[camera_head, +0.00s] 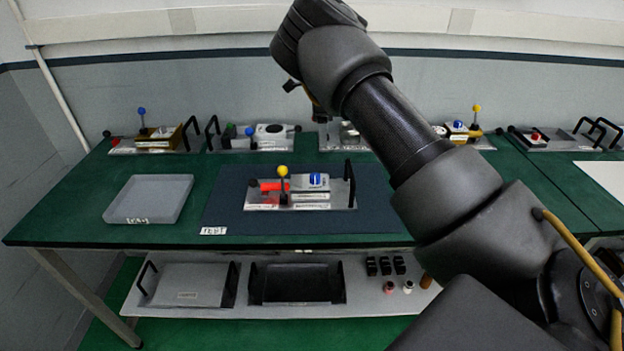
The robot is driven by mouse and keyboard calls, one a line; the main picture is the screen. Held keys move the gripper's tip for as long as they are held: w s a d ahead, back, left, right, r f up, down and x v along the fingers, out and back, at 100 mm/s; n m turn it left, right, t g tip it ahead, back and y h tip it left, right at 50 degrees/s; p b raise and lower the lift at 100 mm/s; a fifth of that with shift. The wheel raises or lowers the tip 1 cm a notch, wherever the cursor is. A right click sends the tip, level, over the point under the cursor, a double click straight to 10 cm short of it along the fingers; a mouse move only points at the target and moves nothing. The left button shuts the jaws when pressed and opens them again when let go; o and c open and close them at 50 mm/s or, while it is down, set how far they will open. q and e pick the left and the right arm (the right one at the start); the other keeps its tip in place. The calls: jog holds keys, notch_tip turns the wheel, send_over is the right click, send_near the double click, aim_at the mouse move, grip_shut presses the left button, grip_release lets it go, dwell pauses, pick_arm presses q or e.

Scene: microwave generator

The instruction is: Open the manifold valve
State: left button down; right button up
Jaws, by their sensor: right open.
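A grey module plate (325,206) lies on the dark blue mat (228,215) in the middle of the green table. It carries an upright lever with a yellow ball knob (282,171), a red part (270,187) beside the lever, and a white block with a blue part (318,180). I cannot tell which part is the manifold valve. My right arm reaches in from the right. My right gripper (306,98) is small and mostly hidden behind my wrist, above the back of the table. It is open and well apart from the module. My left gripper is out of view.
An empty grey tray (150,198) stands on the left of the table. Several other modules with levers and black handles line the back edge. A lower shelf (135,303) holds a grey case (188,284), a black tray (297,282) and small parts. Bare green table lies between.

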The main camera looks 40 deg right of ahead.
aim_at(315, 176)
jog(key=f, duration=0.4)
jog(key=w+f, duration=0.1)
jog(key=f, duration=0.4)
jog(key=f+b, duration=0.1)
jog(key=f, duration=0.4)
jog(key=shift+w+a+f, duration=0.2)
jog(key=shift+w+a, duration=0.2)
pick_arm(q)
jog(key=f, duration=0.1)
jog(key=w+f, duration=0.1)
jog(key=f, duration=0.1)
pick_arm(e)
jog(key=c, duration=1)
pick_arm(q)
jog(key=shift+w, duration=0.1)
pick_arm(e)
jog(key=shift+n, duration=0.3)
